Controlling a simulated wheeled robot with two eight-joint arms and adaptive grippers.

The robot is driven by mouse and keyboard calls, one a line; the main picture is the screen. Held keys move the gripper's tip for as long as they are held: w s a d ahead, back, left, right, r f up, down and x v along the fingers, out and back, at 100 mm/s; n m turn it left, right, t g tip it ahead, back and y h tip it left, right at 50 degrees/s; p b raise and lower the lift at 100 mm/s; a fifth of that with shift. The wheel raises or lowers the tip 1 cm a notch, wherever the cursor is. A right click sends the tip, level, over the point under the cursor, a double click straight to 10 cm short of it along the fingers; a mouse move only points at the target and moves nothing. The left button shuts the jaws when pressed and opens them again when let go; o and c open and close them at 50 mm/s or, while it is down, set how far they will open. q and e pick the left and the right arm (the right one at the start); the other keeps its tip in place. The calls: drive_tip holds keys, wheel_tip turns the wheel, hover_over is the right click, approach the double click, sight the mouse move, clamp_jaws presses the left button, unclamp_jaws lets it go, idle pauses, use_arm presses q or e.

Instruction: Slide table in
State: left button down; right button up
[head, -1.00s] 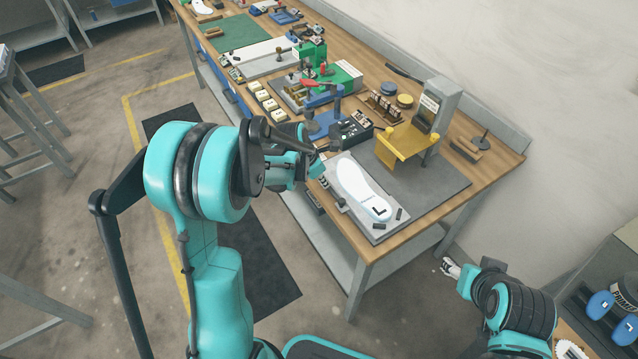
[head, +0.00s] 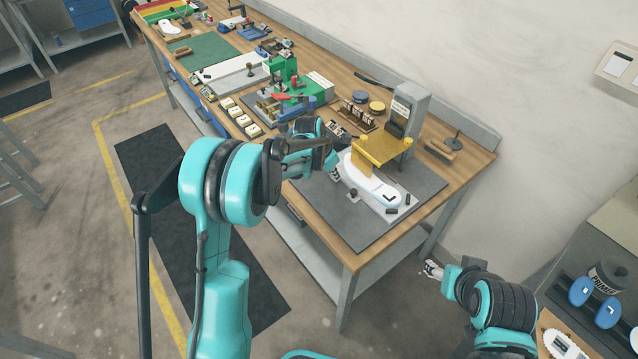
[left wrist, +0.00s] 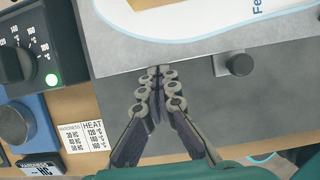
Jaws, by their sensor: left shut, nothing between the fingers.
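The light grey sliding table (head: 374,204) carries a white insole (head: 370,182) marked L. Its far part lies beneath the yellow guard (head: 384,148) of the grey press (head: 406,112). My left gripper (head: 338,165) is beside the table's left end. In the left wrist view the gripper (left wrist: 158,76) is shut and empty, its fingertips at the edge of the grey table (left wrist: 190,52); whether they touch it is hard to tell. A dark knob (left wrist: 240,65) sticks out from that edge. My right gripper (head: 432,269) is low, off the bench's right end, too small to read.
Green fixtures (head: 284,72) and several cream blocks (head: 240,118) stand further along the bench. The dark mat (head: 350,225) in front of the table is mostly clear.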

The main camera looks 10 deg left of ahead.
sight(345, 170)
use_arm(q)
drive_tip(key=w+d, duration=0.2)
drive_tip(key=w, duration=0.1)
drive_tip(key=shift+w+d, duration=0.1)
drive_tip(key=shift+d, duration=0.15)
drive_tip(key=shift+w, duration=0.1)
use_arm(e)
drive_tip(key=shift+r, duration=0.1)
use_arm(q)
drive_tip(key=shift+d+r, duration=0.1)
use_arm(e)
drive_tip(key=shift+s+a, duration=0.1)
